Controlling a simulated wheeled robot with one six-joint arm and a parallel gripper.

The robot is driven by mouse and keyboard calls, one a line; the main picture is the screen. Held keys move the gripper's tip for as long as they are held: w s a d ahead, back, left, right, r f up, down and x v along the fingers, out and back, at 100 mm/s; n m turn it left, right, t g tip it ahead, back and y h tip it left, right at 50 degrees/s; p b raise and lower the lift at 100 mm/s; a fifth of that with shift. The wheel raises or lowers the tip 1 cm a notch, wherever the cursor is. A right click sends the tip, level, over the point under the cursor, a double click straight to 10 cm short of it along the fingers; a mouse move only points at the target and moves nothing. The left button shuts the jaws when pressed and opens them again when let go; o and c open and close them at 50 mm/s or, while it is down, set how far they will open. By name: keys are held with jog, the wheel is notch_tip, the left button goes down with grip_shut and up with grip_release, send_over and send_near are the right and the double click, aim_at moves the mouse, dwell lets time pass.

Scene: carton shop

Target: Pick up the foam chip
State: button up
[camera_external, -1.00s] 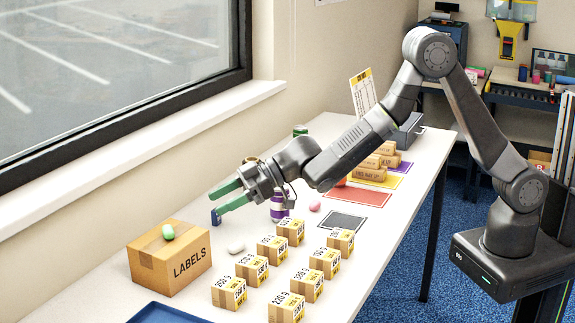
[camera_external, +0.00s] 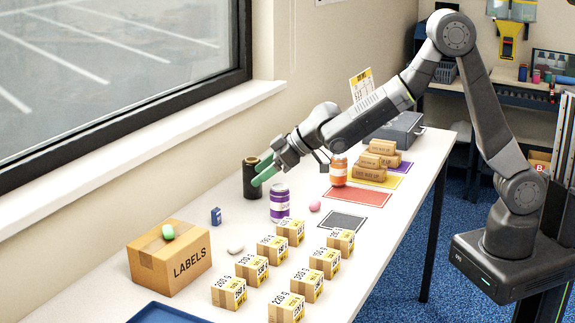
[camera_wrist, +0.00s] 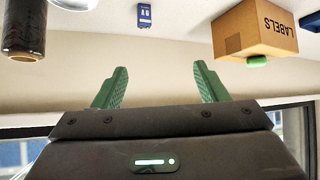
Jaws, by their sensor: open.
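A green foam chip (camera_external: 167,232) lies on top of the brown LABELS carton (camera_external: 190,262). In the wrist view, the picture upside down, the chip (camera_wrist: 257,61) shows against the edge of the carton (camera_wrist: 262,28). A whitish chip-like piece (camera_external: 236,249) and a pink one (camera_external: 314,206) lie on the table. My gripper (camera_external: 257,171) is open and empty, its green fingers in front of the dark roll and above the purple jar, away from every chip. In the wrist view the fingers (camera_wrist: 160,82) are well apart.
The dark roll (camera_external: 252,182), purple jar (camera_external: 279,207) and small blue box (camera_external: 216,216) stand near the wall side. Several small cartons (camera_external: 290,231) fill the front middle. A blue tray (camera_external: 165,313) sits at the near edge. The window wall borders the table's left.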

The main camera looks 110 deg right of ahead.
jog(key=s+d+m+g, duration=0.3)
jog(key=s+d, duration=0.1)
jog(key=s, duration=0.8)
jog(key=m+g+y, duration=0.1)
jog(key=g, duration=0.2)
send_near(319, 203)
jog(key=x, duration=0.3)
jog(key=shift+w+d+f, duration=0.1)
jog(key=shift+w+f, duration=0.05)
jog(key=shift+w, duration=0.05)
jog(key=shift+p+x, duration=0.55)
jog(key=shift+x, duration=2.1)
jog(key=shift+f, duration=0.1)
jog(key=c, duration=1.1)
